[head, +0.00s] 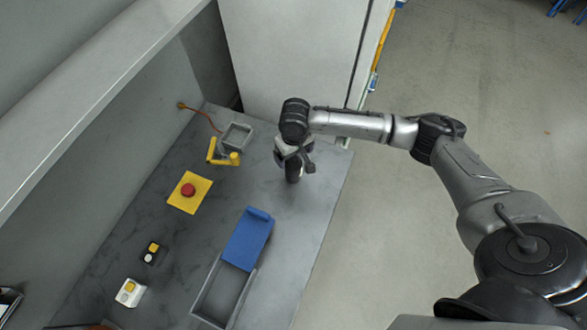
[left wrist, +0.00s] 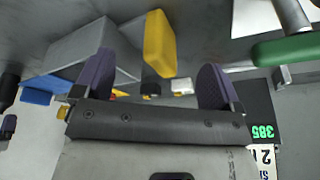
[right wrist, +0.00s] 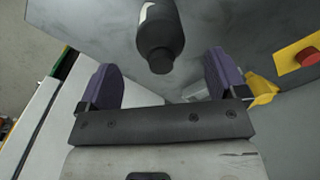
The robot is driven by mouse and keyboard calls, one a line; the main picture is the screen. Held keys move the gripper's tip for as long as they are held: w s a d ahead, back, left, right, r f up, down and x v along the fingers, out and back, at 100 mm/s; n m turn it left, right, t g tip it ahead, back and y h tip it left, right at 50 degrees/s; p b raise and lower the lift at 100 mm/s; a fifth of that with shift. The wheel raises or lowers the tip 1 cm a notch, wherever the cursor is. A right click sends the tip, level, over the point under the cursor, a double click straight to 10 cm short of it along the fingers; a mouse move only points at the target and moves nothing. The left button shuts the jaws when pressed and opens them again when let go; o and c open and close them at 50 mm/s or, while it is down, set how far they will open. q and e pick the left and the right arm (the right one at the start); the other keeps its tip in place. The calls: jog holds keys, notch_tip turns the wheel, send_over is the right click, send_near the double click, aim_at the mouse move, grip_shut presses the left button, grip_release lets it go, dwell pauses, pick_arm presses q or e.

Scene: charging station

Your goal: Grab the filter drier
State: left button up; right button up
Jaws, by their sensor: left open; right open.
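The filter drier, a black cylinder with a narrower end and a white label (right wrist: 162,35), lies ahead of my right gripper (right wrist: 160,78) in the right wrist view, roughly centred between the two purple fingers but apart from them. In the head view a dark upright shape, apparently the drier (head: 293,173), shows at the grey worktop's far end, just below my right gripper (head: 292,150), which partly covers it. My right gripper is open and empty. My left gripper (left wrist: 156,82) is open in the left wrist view, with nothing visibly held; it is outside the head view.
On the worktop (head: 300,240) are an open blue-lidded box (head: 248,240), a red button on a yellow plate (head: 188,191), a grey tray (head: 237,136) beside a yellow part (head: 222,155), and small switches. A white cabinet (head: 290,50) stands behind.

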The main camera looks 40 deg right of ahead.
aim_at(293, 164)
jog(key=shift+a+f+b, duration=0.1)
jog(key=shift+f+b, duration=0.4)
jog(key=shift+f, duration=2.75)
jog(key=c, duration=1.1)
jog(key=shift+r, duration=0.1)
